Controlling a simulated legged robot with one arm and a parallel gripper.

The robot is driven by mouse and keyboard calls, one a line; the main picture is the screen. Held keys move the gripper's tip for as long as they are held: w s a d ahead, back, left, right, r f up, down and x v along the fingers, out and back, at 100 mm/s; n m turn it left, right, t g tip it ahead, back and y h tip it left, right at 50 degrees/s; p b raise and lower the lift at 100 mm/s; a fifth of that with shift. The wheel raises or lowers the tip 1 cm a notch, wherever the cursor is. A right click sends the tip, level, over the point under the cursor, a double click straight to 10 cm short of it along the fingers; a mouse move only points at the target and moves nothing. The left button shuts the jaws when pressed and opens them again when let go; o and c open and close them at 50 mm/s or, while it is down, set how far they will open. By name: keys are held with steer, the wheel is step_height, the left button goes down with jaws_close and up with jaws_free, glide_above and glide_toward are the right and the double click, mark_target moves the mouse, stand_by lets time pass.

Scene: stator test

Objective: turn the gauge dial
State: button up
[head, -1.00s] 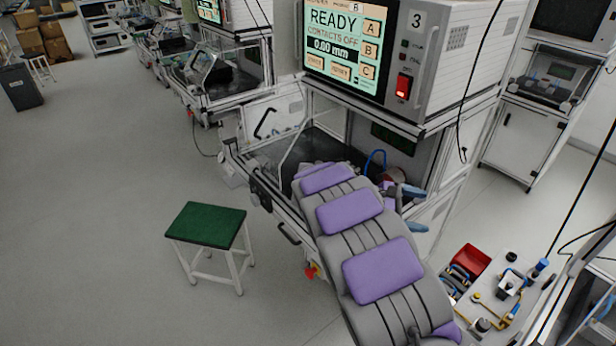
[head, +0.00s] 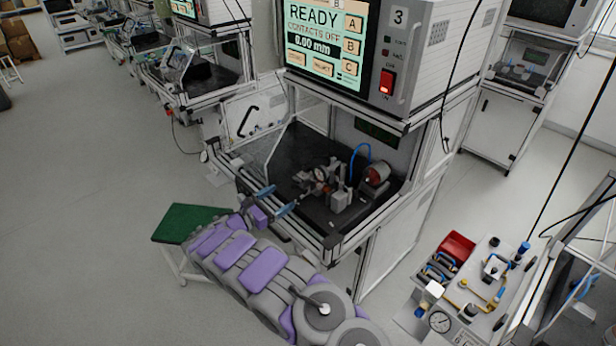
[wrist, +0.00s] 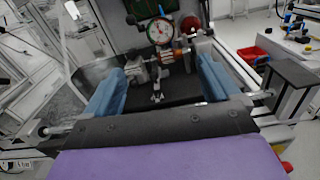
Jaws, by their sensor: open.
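In the head view the gauge (head: 320,175) is small, on the fixture inside the test bay. My gripper (head: 275,200) is at the bay's front edge, pointing in. In the wrist view its blue fingers (wrist: 160,88) are wide apart with nothing between them. The gauge lies beyond the fingertips, apart from them. The fixture's metal parts (wrist: 157,68) show between and beyond the fingers.
A red cylinder (head: 375,173) and a blue hose (head: 357,152) are beside the fixture. The bay's black floor (head: 285,170) is bounded by a metal frame. A screen (head: 326,35) above reads READY. A green stool (head: 185,222) stands left; a tool table with a red bin (head: 456,248) stands right.

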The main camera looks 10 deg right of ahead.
mark_target(318, 175)
steer(key=b+x, duration=0.2)
steer(key=x, duration=1.4)
steer(key=shift+w+d+f, duration=0.15)
steer(key=shift+w+d, duration=0.05)
steer(key=shift+d, duration=0.05)
steer(key=shift+a, duration=0.15)
steer(key=c, duration=1.1)
